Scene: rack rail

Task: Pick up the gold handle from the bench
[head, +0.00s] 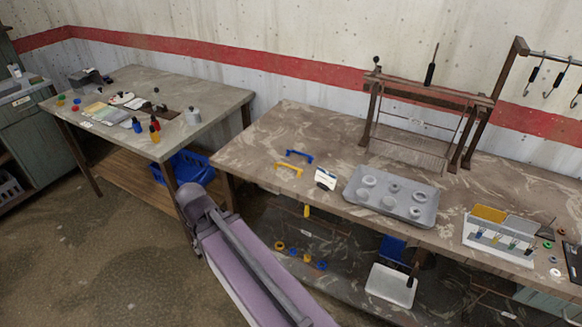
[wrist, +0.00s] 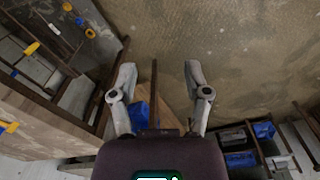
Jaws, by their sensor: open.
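The gold handle (head: 288,169) is a small yellow bar with two bent ends. It lies on the near left part of the brown mottled bench (head: 257,150), just in front of a similar blue handle (head: 299,156). In the wrist view a yellow piece (wrist: 11,127) at the left edge, on the bench top, looks like the gold handle, partly cut off. My gripper (wrist: 158,75) is open and empty in the wrist view, over the floor beside the bench and apart from the handle. My gripper's fingers do not show in the head view.
Right of the handles are a small white-and-blue item (head: 325,179) and a grey tray (head: 349,188) with several round pieces. A wooden rack frame (head: 370,115) stands behind. A second table (head: 215,95) is at left, with a blue crate (head: 190,168) below. Floor lies between.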

